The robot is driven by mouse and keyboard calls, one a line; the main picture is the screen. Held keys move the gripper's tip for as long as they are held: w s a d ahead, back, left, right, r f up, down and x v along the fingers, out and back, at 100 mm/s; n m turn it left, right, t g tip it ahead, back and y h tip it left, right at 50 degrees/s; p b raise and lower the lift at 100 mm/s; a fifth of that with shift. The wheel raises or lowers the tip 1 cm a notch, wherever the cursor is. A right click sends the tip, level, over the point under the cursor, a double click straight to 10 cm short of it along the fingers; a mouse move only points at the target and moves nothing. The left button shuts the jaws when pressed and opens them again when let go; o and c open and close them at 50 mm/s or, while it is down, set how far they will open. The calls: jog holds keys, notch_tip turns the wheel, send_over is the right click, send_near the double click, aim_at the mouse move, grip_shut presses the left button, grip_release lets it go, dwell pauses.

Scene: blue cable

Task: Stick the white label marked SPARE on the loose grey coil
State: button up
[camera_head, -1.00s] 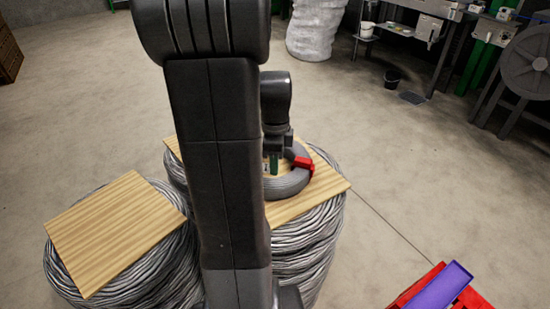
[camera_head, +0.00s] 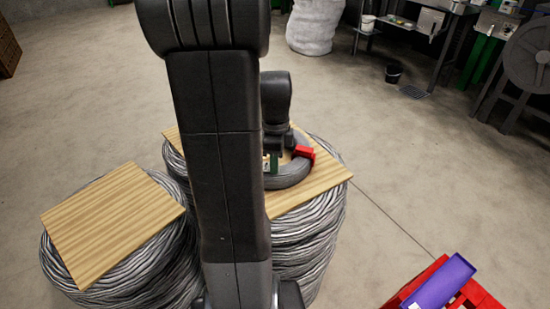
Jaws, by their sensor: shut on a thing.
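The loose grey coil (camera_head: 290,178) lies flat on a wooden board on top of a stack of cable. A red piece (camera_head: 305,152) sits on the coil's right side. My gripper (camera_head: 271,166) points down over the coil's left part, partly hidden by my arm. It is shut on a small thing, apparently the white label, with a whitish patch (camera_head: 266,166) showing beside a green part. No lettering is readable. I cannot tell whether the held thing touches the coil.
The wooden board (camera_head: 322,184) has bare room at its right. A second board (camera_head: 112,222) tops another cable stack at left. A red crate (camera_head: 478,298) with a purple tray (camera_head: 440,283) stands at lower right. A black bucket (camera_head: 393,74) stands on the open floor behind.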

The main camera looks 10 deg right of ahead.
jog(key=shift+f+b, duration=0.3)
jog(key=shift+f, duration=0.4)
dwell(1.5)
jog(key=o, duration=1.1)
jog(key=shift+o, duration=0.2)
jog(key=shift+r, duration=0.1)
jog(key=shift+r+p, duration=3)
jog(key=shift+r, duration=0.5)
jog(key=shift+f, duration=0.2)
notch_tip(320, 180, down, 7)
jog(key=b, duration=0.6)
jog(key=shift+r, duration=0.15)
